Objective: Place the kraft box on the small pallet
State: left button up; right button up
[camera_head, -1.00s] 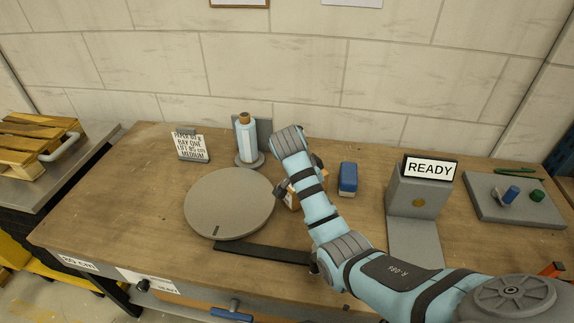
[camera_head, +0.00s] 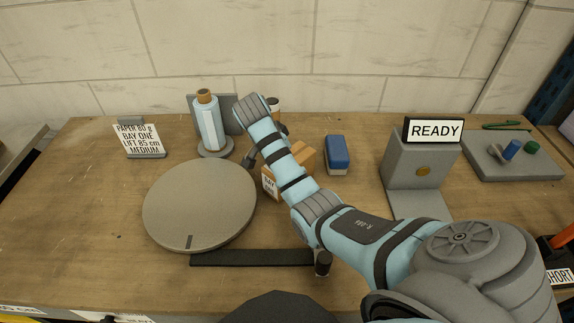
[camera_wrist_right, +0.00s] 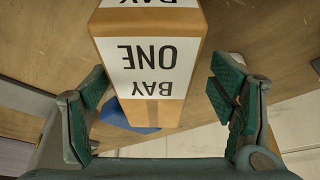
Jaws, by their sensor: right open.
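The kraft box (camera_head: 304,157) stands on the wooden table, partly hidden behind my right arm. Its white BAY ONE label shows upside down in the right wrist view (camera_wrist_right: 153,68). My right gripper (camera_head: 266,146) is at the box. In the wrist view its two green-padded fingers (camera_wrist_right: 160,95) are open, one on each side of the box, with gaps between pads and box. The small pallet is out of the current views. My left gripper is not in view.
A round grey disc (camera_head: 200,205) and a dark bar (camera_head: 250,258) lie left and in front. A blue bottle (camera_head: 209,128) stands behind the disc. A blue block (camera_head: 337,152) and the READY stand (camera_head: 415,165) are to the right. The table's left part is mostly clear.

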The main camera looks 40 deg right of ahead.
jog(key=x, duration=0.3)
jog(key=shift+s+d, duration=0.15)
jog(key=shift+s, duration=0.15)
jog(key=shift+s+d+f, duration=0.1)
jog(key=shift+d+f, duration=0.1)
jog(key=shift+f, duration=0.05)
jog(key=c, duration=1.6)
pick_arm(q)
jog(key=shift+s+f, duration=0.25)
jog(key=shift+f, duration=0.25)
pick_arm(e)
jog(key=shift+c, duration=1)
